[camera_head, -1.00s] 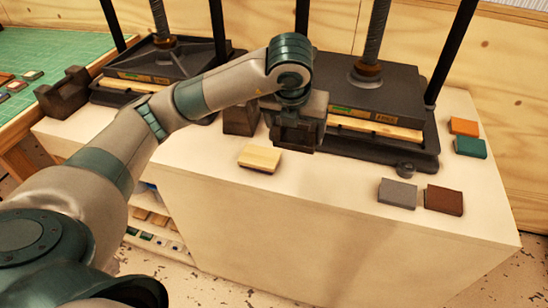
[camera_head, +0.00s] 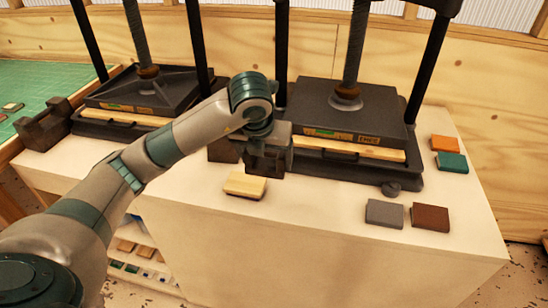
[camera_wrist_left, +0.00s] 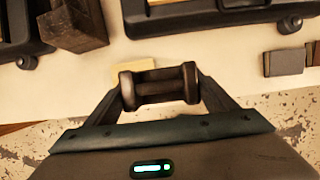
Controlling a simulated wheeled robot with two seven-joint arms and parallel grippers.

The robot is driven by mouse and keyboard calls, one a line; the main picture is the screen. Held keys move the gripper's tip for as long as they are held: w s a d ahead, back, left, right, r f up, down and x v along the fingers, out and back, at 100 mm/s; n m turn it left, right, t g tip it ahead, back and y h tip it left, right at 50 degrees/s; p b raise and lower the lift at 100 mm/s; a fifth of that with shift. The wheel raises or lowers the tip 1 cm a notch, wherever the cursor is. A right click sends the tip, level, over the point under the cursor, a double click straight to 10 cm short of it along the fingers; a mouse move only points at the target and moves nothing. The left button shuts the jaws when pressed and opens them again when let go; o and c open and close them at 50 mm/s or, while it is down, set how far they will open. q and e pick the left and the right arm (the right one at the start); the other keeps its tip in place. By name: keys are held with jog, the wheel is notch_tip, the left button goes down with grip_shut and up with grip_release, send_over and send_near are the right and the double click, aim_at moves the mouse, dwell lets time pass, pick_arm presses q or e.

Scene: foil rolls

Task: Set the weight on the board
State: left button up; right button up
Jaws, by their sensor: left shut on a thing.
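My left gripper (camera_wrist_left: 158,88) is shut on a dark weight (camera_wrist_left: 160,84), a short bar with thick round ends, in the left wrist view. In the head view my left gripper (camera_head: 266,160) is in front of the right press, with the dark weight hard to tell from the jaws. A pale wooden block (camera_head: 246,186) lies just to its lower left; in the wrist view its pale edge (camera_wrist_left: 133,64) shows behind the weight. The right press has a pale wooden board (camera_head: 378,152) under its dark top plate (camera_head: 350,108). I cannot tell which wooden piece is the task's board. My right gripper is not in view.
A second press (camera_head: 145,95) stands at left, beside a dark notched block (camera_head: 45,125). Another dark block (camera_head: 222,150) stands left of my gripper. Grey (camera_head: 384,214), brown (camera_head: 430,217), orange (camera_head: 442,143) and teal (camera_head: 452,162) blocks lie at right. The front worktop is mostly clear.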

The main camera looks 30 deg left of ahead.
pick_arm(q)
jog(key=a+f, duration=0.1)
jog(key=a, duration=0.1)
jog(key=a+f+p, duration=0.1)
jog(key=a, duration=0.2)
jog(key=w+a+f+p, duration=0.1)
jog(key=a+f, duration=0.1)
jog(key=shift+a+f, duration=0.1)
jog(key=shift+a, duration=0.2)
jog(key=shift+f+p, duration=0.95)
jog(key=shift+f, duration=1.1)
jog(key=shift+f, duration=0.1)
